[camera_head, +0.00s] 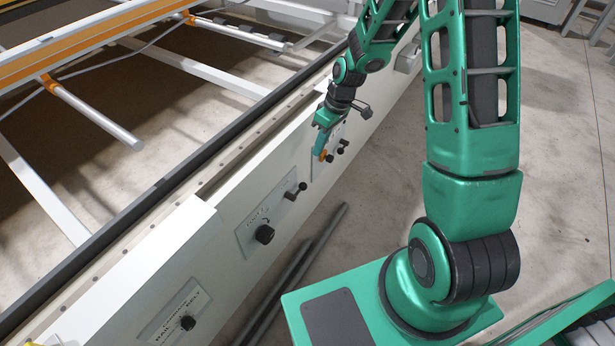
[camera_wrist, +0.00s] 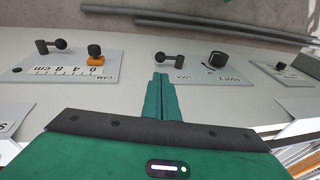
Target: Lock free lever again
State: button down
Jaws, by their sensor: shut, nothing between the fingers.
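A black lever with a ball end (camera_wrist: 168,57) sticks out of a light panel on the gantry's white side beam. A small label under it seems to read "LOCK". In the head view this lever (camera_head: 297,190) is on the panel with a round black knob (camera_head: 264,234); the same knob (camera_wrist: 217,60) is right of it in the wrist view. My gripper (camera_wrist: 159,76) is shut and empty, its fingertips just short of and slightly left of the lever in the picture. In the head view my gripper (camera_head: 320,152) is beside the farther panel, overlapping its orange part; contact cannot be told.
The farther panel has a cm scale, an orange pointer with a black knob (camera_wrist: 95,54) and another ball lever (camera_wrist: 54,46). A nearer panel has a black knob (camera_head: 188,322). Dark bars (camera_head: 305,262) lie on the floor by the beam.

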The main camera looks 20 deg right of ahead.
aim_at(304, 183)
jog(key=shift+a+f, duration=0.1)
jog(key=shift+f, duration=0.05)
jog(key=x, duration=1.4)
jog(key=shift+w, duration=0.1)
jog(key=shift+a, duration=0.1)
